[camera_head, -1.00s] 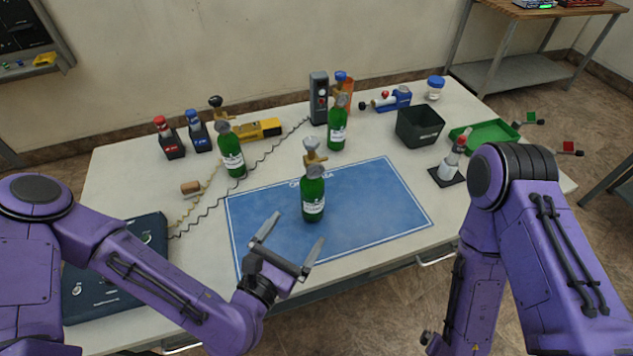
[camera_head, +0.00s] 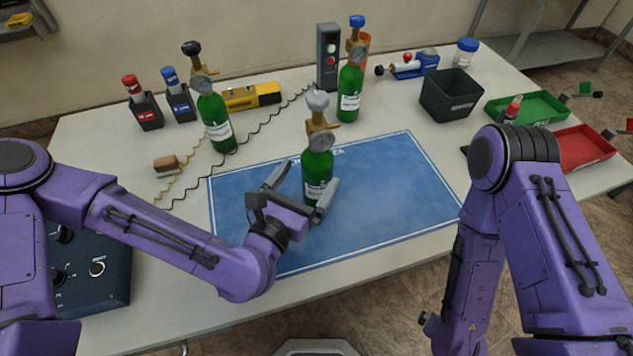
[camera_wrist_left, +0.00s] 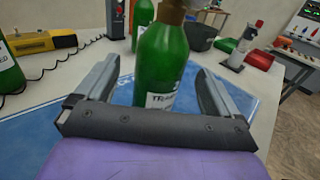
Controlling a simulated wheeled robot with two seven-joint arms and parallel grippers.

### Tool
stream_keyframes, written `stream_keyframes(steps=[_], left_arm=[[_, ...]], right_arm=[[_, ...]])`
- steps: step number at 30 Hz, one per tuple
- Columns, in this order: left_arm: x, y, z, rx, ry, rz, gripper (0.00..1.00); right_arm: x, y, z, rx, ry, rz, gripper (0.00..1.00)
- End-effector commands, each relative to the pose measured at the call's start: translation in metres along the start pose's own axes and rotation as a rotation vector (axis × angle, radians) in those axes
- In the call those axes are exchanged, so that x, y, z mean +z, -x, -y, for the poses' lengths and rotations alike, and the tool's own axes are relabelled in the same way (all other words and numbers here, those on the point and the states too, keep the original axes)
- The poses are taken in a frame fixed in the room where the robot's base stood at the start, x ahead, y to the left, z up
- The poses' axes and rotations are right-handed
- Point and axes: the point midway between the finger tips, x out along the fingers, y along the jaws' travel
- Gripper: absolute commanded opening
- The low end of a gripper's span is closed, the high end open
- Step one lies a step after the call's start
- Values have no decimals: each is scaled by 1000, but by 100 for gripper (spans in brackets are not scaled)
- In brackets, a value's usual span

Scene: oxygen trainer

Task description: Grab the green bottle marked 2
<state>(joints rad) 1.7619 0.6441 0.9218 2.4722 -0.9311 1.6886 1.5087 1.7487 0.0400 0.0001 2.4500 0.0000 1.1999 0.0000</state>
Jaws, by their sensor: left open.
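Three green bottles with brass valves and gauges stand upright on the table. One, with a grey knob (camera_head: 317,165), stands on the blue mat (camera_head: 395,190). A black-knobbed bottle (camera_head: 215,122) is at the left, and a blue-knobbed bottle (camera_head: 350,92) is farther back. I cannot read a number 2 on any label. My left gripper (camera_head: 308,176) is open, with its fingers on either side of the grey-knobbed bottle's lower body. In the left wrist view this bottle (camera_wrist_left: 160,60) stands between the fingers, with gaps visible on both sides. My right gripper is out of view.
Behind are red-topped (camera_head: 145,108) and blue-topped (camera_head: 178,98) holders, a yellow device (camera_head: 252,95) and a grey box (camera_head: 327,58). A black bin (camera_head: 450,95), green tray (camera_head: 528,107) and red tray (camera_head: 583,147) are at the right. The mat's right part is clear.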

Motion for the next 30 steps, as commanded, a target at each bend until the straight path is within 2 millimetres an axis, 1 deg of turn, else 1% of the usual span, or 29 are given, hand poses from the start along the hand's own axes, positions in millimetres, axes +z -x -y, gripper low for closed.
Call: stream_keyframes(steps=[1,3,5,9,12,15,20,21,23,24,26,27,28,30], left_arm=[[-1,-6,0,0,0,2,96],[1,-12,0,0,1,0,96],[3,-20,0,1,0,-1,96],[0,-45,1,2,1,-2,96],[-2,-58,1,3,1,-1,96],[-4,-63,0,5,2,-1,96],[-4,-62,0,4,2,-1,96],[-4,-62,0,4,2,-1,82],[-4,-62,0,4,2,-1,63],[-4,-62,0,4,2,-1,50],[-4,-62,0,4,2,-1,30],[-4,-62,0,4,2,-1,17],[-4,-62,0,4,2,-1,9],[-3,-62,0,3,2,3,9]], right_arm=[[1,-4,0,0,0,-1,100],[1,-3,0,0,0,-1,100],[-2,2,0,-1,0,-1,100],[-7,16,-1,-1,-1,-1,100],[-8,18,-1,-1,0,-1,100],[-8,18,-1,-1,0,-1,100],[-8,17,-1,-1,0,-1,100],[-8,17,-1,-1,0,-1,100],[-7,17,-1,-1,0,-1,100],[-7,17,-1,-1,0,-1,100],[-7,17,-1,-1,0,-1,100],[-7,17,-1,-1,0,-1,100],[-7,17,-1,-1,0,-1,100],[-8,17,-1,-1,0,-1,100]])
